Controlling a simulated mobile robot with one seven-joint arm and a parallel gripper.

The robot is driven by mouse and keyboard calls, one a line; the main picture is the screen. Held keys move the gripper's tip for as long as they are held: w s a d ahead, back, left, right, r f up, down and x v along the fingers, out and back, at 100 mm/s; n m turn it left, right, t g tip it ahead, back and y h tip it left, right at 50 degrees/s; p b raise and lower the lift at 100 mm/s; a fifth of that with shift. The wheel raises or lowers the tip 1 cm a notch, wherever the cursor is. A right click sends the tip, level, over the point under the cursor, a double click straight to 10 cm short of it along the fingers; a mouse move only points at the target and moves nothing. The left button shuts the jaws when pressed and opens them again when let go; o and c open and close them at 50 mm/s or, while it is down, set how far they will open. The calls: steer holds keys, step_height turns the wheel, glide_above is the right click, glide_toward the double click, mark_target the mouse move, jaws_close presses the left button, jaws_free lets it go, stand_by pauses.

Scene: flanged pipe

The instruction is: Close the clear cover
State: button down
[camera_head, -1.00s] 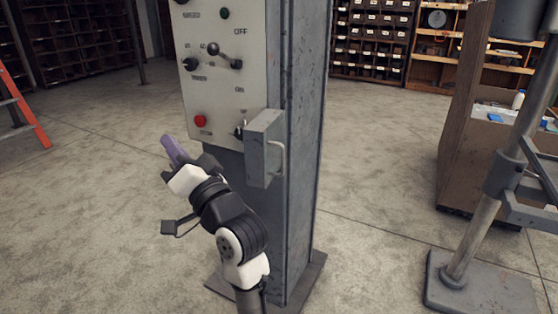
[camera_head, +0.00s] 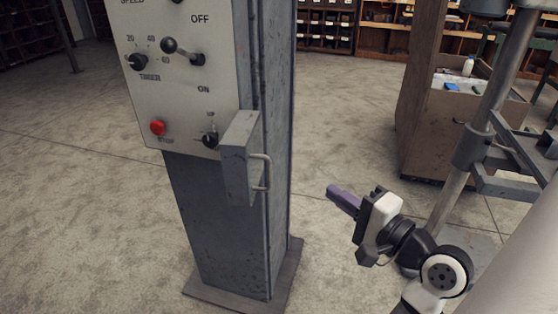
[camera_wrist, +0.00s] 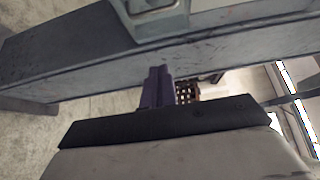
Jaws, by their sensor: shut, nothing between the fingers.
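No see-through cover shows. A grey hinged box-like cover (camera_head: 238,158) with a metal handle (camera_head: 264,173) stands out from the lower right edge of the control panel (camera_head: 175,75), beside a black switch (camera_head: 210,140). It looks swung open, and the switch is uncovered. My gripper (camera_head: 335,193) is to the right of the pillar and the handle, apart from both, with its purple fingers shut and empty, pointing left. In the wrist view the fingers (camera_wrist: 157,87) point at the grey pillar side (camera_wrist: 80,50). A lighter grey part at the top edge is cut off, and I cannot tell which part it is.
The grey pillar (camera_head: 220,230) stands on a base plate (camera_head: 240,285). To the right are a metal stand pole (camera_head: 455,190) close to my arm and a brown cabinet (camera_head: 430,130). The floor (camera_head: 80,210) left of the pillar is clear.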

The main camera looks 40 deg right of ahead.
mark_target(254, 157)
steer(key=w+a+p, duration=0.3)
steer(key=w+a, duration=0.1)
steer(key=w, duration=0.6)
steer(key=shift+a, duration=0.4)
steer(key=shift+w+a, duration=0.1)
